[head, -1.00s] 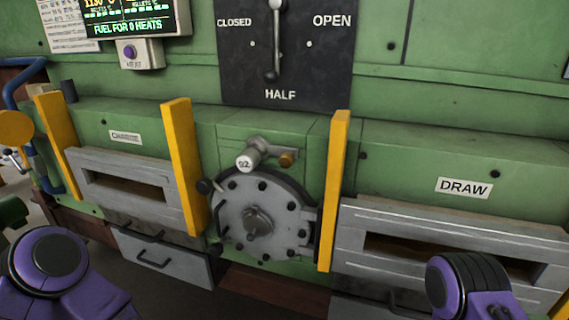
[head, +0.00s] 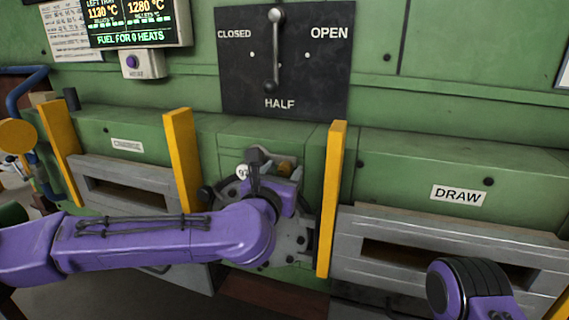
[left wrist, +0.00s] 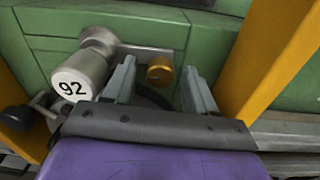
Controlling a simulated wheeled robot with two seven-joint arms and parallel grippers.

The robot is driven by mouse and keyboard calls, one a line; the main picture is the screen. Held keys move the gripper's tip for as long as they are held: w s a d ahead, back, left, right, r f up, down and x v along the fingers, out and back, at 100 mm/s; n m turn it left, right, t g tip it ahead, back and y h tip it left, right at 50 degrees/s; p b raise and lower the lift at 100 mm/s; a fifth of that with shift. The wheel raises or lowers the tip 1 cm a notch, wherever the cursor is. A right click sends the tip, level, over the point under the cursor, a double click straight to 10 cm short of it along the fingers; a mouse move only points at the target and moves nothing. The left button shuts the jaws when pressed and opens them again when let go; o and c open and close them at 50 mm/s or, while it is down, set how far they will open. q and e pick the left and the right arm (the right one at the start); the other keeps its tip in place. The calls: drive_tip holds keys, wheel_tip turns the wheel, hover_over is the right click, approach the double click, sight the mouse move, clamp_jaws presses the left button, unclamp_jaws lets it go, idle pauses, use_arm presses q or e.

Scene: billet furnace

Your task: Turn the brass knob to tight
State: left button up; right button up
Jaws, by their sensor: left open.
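The brass knob (left wrist: 160,70) sits at the right end of a grey pipe arm. In the left wrist view it lies between and just beyond the two open fingers of my left gripper (left wrist: 158,88). No contact with the knob shows. The knob also shows in the head view (head: 285,169), just above my left gripper (head: 268,178). The grey fitting with a white face marked 92 (left wrist: 85,78) is left of the knob. My right gripper is not in view.
Yellow posts (head: 183,160) and (head: 331,200) stand either side of the round grey hatch (head: 295,240), which my left arm partly covers. A lever plate (head: 240,75) is above. The DRAW slot (head: 400,250) is at right.

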use_arm(q)
drive_tip(key=shift+w+d, duration=0.2)
drive_tip(key=shift+w, duration=0.4)
drive_tip(key=c, duration=1)
drive_tip(key=shift+c, duration=0.2)
drive_tip(key=shift+m, duration=0.3)
drive_tip(key=m, duration=0.3)
drive_tip(key=shift+m+b, duration=0.3)
drive_tip(key=shift+b, duration=0.1)
drive_tip(key=m, duration=0.4)
drive_tip(key=shift+m, duration=0.3)
drive_tip(key=m, duration=0.5)
drive_tip(key=shift+r+m+h, duration=0.1)
drive_tip(key=shift+m+h, duration=0.2)
drive_tip(key=m+p, duration=0.1)
drive_tip(key=m, duration=0.3)
drive_tip(key=shift+a+m, duration=0.1)
drive_tip(key=shift+m, duration=0.3)
